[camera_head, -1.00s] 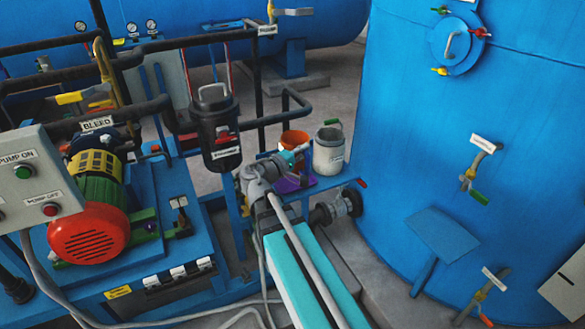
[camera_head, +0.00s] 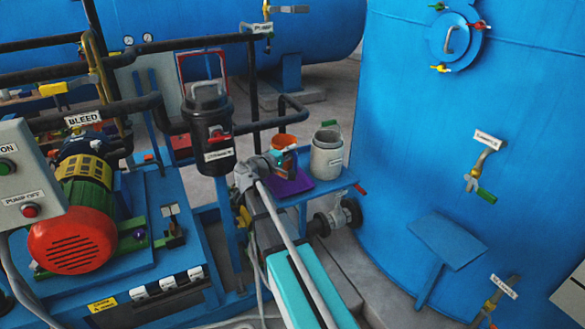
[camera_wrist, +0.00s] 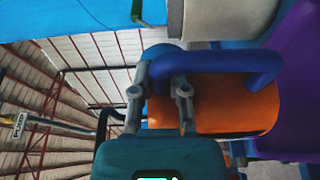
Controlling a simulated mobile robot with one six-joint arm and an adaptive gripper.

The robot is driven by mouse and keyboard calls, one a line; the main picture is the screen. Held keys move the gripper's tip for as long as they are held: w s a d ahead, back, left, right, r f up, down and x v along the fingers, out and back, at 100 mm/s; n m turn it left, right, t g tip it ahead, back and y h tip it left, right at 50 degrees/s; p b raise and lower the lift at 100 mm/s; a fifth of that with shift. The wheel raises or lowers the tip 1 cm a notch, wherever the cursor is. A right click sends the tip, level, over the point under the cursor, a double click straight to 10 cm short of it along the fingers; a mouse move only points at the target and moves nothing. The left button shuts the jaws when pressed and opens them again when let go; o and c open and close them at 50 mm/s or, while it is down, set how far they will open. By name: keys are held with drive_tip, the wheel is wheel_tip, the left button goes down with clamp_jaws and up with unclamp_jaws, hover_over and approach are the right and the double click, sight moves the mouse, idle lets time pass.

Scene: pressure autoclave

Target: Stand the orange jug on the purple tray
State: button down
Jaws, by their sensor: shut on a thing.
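The orange jug (camera_head: 284,141) shows behind my gripper (camera_head: 275,160), near the back of the purple tray (camera_head: 290,184). In the wrist view the orange jug (camera_wrist: 225,105) lies sideways in the picture, with a blue-purple handle (camera_wrist: 225,70) across it. My gripper (camera_wrist: 160,92) is shut at the handle. The purple tray (camera_wrist: 300,75) fills the right edge there, past the jug's base. I cannot tell whether the jug touches the tray.
A grey-white container (camera_head: 326,158) stands on the blue shelf (camera_head: 335,186), right of the jug. A black filter housing (camera_head: 208,128) stands close on the left. A red-handled valve (camera_head: 338,214) and the large blue tank (camera_head: 440,150) are to the right.

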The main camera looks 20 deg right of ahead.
sight(290, 162)
drive_tip(key=shift+w+d+f, duration=0.1)
drive_tip(key=shift+w+f, duration=0.25)
drive_tip(key=shift+f, duration=0.1)
drive_tip(key=shift+w+d+f+b, duration=0.1)
drive_tip(key=shift+w+f+b, duration=0.4)
drive_tip(key=shift+f+b, duration=0.35)
drive_tip(key=shift+s+f+b, duration=0.1)
drive_tip(key=shift+f+b, duration=1.05)
drive_tip(key=shift+b, duration=0.25)
drive_tip(key=shift+f, duration=0.2)
drive_tip(key=c, duration=0.6)
unclamp_jaws()
drive_tip(key=shift+r, duration=0.1)
drive_tip(key=shift+c, duration=0.2)
